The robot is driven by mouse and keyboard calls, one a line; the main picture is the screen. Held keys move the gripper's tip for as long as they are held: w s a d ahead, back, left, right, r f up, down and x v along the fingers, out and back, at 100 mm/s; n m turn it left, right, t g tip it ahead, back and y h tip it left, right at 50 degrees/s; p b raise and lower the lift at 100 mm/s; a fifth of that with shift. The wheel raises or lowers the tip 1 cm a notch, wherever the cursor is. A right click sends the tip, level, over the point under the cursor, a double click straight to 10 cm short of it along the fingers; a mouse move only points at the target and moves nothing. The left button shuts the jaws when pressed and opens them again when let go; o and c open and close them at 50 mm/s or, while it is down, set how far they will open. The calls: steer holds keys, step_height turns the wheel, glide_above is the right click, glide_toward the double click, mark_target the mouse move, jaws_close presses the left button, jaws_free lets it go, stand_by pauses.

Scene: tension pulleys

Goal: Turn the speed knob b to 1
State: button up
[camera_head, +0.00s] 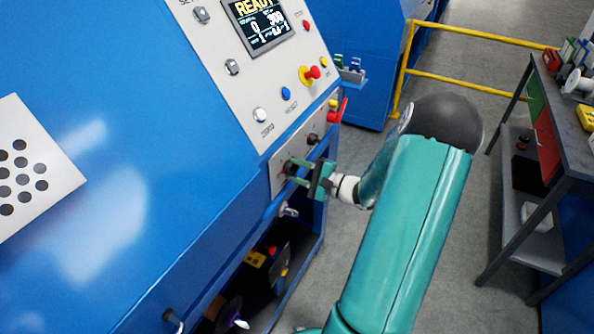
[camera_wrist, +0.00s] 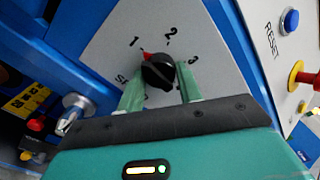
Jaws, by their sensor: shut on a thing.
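The black speed knob (camera_wrist: 158,72) sits on a light grey plate (camera_wrist: 205,62) marked 1, 2 and 3, with a partly hidden label at lower left. Its red pointer (camera_wrist: 147,55) points toward the 1. My gripper (camera_wrist: 160,84) has one green finger on each side of the knob and is shut on it. In the head view my gripper (camera_head: 293,172) reaches the small panel on the blue machine's front, around the dark knob (camera_head: 288,167). The fingers partly cover the knob there. I cannot read which letter marks it.
Another dark knob (camera_head: 313,139) and a red handle (camera_head: 338,112) are higher on the panel. Above are a blue button (camera_head: 286,93), a red emergency button (camera_head: 313,72) and a READY display (camera_head: 262,25). A silver handle (camera_head: 288,210) lies just below my gripper. A workbench (camera_head: 560,150) stands right.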

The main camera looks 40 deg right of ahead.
steer(key=o, duration=1)
steer(key=shift+s, duration=0.1)
steer(key=v, duration=1.3)
steer(key=shift+s, duration=0.3)
